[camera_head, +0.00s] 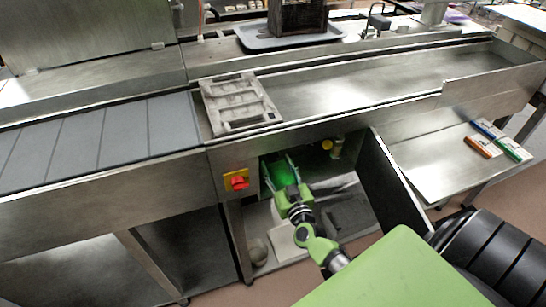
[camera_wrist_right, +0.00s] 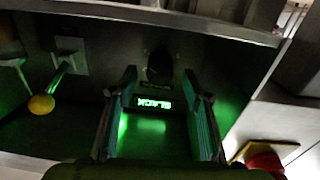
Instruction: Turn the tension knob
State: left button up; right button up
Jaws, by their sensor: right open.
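A dark round knob (camera_wrist_right: 160,64), which I take for the tension knob, is on the shaded panel inside the open cabinet. A lit green display (camera_wrist_right: 152,102) is next to it, with its text upside down in the right wrist view. My right gripper (camera_head: 278,163) reaches into the cabinet from the front. In the wrist view its open fingers (camera_wrist_right: 160,78) lie on either side of the knob's line, with nothing between them. Whether a finger touches the knob cannot be told. The head view does not show the knob clearly. My left gripper is not in view.
A yellow ball-ended lever (camera_head: 328,145) sticks out inside the cabinet, right of my gripper. A red switch on a yellow plate (camera_head: 236,180) is on the front at left. The open cabinet door (camera_head: 392,180) stands close right of my arm. A grey mould (camera_head: 240,104) lies on the line above.

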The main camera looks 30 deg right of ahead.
aim_at(273, 159)
jog(key=shift+x, duration=1.95)
jog(key=c, duration=1.1)
jog(key=m, duration=0.5)
jog(key=shift+m, duration=0.3)
jog(key=m, duration=0.5)
jog(key=shift+a+r+m+b, duration=0.1)
jog(key=shift+m+b, duration=0.25)
jog(key=shift+m, duration=0.35)
